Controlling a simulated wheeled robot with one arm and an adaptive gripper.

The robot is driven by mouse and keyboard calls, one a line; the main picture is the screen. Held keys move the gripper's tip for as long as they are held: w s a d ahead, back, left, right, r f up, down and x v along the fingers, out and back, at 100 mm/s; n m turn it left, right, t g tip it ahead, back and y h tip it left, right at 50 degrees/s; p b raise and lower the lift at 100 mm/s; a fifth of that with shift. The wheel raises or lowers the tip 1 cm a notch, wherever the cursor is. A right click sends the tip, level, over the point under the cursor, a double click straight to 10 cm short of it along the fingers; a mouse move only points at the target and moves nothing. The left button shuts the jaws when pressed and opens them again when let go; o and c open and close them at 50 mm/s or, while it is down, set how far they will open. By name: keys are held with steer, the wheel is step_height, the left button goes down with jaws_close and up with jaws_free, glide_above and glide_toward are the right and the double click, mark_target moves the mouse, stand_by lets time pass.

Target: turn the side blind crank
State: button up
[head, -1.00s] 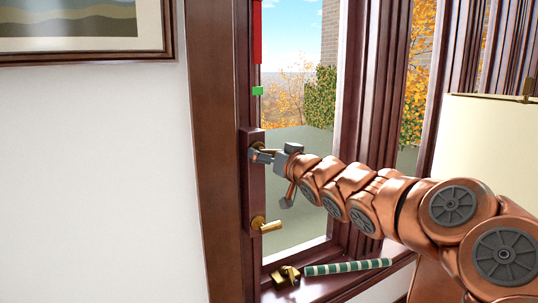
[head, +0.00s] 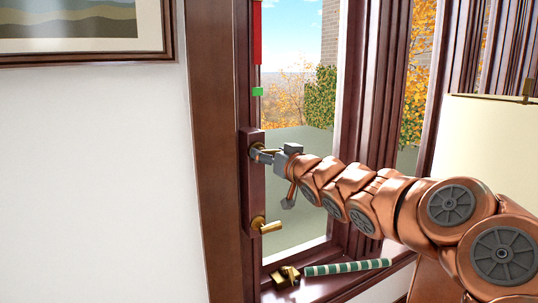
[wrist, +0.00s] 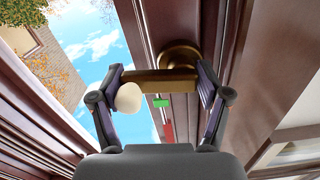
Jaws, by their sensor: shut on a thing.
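The upper brass crank (head: 268,151) is on the dark wooden plate (head: 252,185) at the left side of the window frame. In the wrist view its brass arm (wrist: 165,82) reaches left from a round brass hub (wrist: 179,57) to a cream knob (wrist: 128,97). My gripper (wrist: 162,84) is shut on this crank, with one finger at each end of the arm. In the head view my gripper (head: 266,156) partly covers the crank. A second brass crank (head: 267,226) is lower on the same plate, apart from my gripper.
A red strip (head: 257,35) and a green marker (head: 257,91) are on the frame above the plate. A brass piece (head: 285,277) and a green-and-white striped rod (head: 347,267) lie on the sill. A cream lampshade (head: 485,145) stands at the right.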

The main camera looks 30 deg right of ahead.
mark_target(256, 142)
steer(key=n, duration=0.2)
steer(key=r+n+p, duration=0.1)
steer(key=n, duration=0.1)
steer(key=shift+n, duration=0.3)
steer(key=n, duration=0.4)
steer(key=shift+a+r+n, duration=0.2)
steer(key=shift+r+n, duration=0.1)
steer(key=n, duration=0.1)
steer(key=n+b, duration=0.1)
steer(key=n, duration=0.1)
steer(key=a+n, duration=0.1)
steer(key=n, duration=0.1)
steer(key=shift+r, duration=0.25)
steer(key=shift+w+a+r+n+b, duration=0.1)
steer(key=shift+a+n+b, duration=0.15)
steer(key=shift+n+b, duration=0.75)
steer(key=shift+a+r+n+b, duration=0.1)
steer(key=shift+a+n+b, duration=0.2)
steer(key=shift+n, duration=1.3)
steer(key=shift+d, duration=0.1)
steer(key=o, duration=1.1)
steer(key=shift+o, duration=0.2)
